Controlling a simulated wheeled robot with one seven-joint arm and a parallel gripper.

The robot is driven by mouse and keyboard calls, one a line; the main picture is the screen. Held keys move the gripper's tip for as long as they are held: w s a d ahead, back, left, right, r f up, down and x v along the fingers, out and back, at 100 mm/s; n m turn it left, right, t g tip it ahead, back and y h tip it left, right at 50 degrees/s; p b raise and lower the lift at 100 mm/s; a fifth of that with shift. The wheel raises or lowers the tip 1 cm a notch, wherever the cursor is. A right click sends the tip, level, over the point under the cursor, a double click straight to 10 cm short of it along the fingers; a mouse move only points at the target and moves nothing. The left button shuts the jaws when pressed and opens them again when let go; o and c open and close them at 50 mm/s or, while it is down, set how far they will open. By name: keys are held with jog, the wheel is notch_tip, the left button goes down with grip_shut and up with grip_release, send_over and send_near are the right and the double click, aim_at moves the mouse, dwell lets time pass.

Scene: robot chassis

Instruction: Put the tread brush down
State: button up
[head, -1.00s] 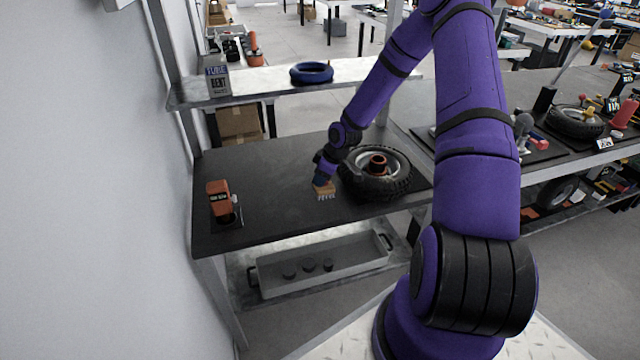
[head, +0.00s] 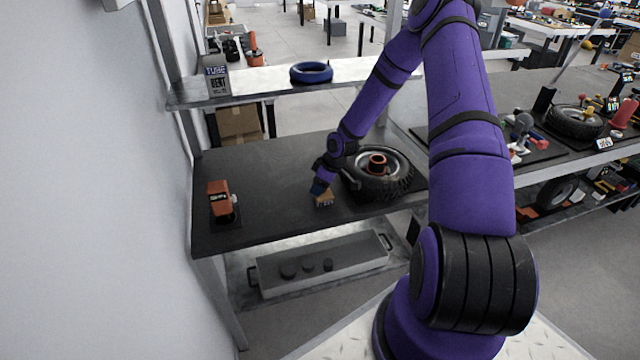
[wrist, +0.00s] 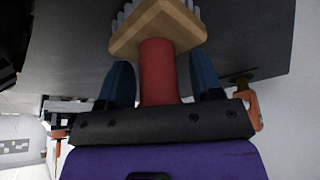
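The tread brush has a wooden block (head: 324,199), pale bristles and a red handle. In the head view it is at the front of the dark bench top, left of the tyre; its contact with the bench is partly hidden. In the wrist view the wooden block (wrist: 158,30) is at the top, with the red handle (wrist: 158,72) pointing back towards my palm. My gripper (head: 319,187) is just above the block. Its blue fingers (wrist: 162,80) stand on both sides of the handle, with narrow gaps showing, so it looks open around it.
A tyre on a wheel (head: 378,174) lies close right of the brush. An orange tool (head: 219,198) stands at the bench's left end. The dark bench top (head: 265,185) is clear between them. A grey tray (head: 320,266) is on the shelf below.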

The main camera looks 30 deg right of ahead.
jog(key=v, duration=1.2)
jog(key=s+a+r+m+h, duration=0.1)
jog(key=s+a+r+h, duration=0.2)
jog(key=r, duration=0.5)
jog(key=s+a+r+m, duration=0.1)
jog(key=s+a+r, duration=0.35)
jog(key=r, duration=0.45)
jog(key=s+a+r+m+h, duration=0.1)
jog(key=s+a+r+h, duration=0.2)
jog(key=r, duration=0.5)
jog(key=s+a+r+m+y, duration=0.1)
jog(key=s+a+r, duration=0.1)
jog(key=s, duration=0.5)
jog(key=s+a+r+m+t+y, duration=0.1)
jog(key=s+a+r+m, duration=0.1)
jog(key=s+r, duration=0.3)
jog(key=s+a+r+m+y, duration=0.1)
jog(key=s+a+r, duration=0.2)
jog(key=s, duration=0.5)
jog(key=shift+s+r+m+t, duration=0.3)
jog(key=shift+s+r, duration=0.1)
jog(key=shift+o, duration=0.4)
jog(key=shift+a, duration=0.15)
jog(key=shift+w, duration=0.1)
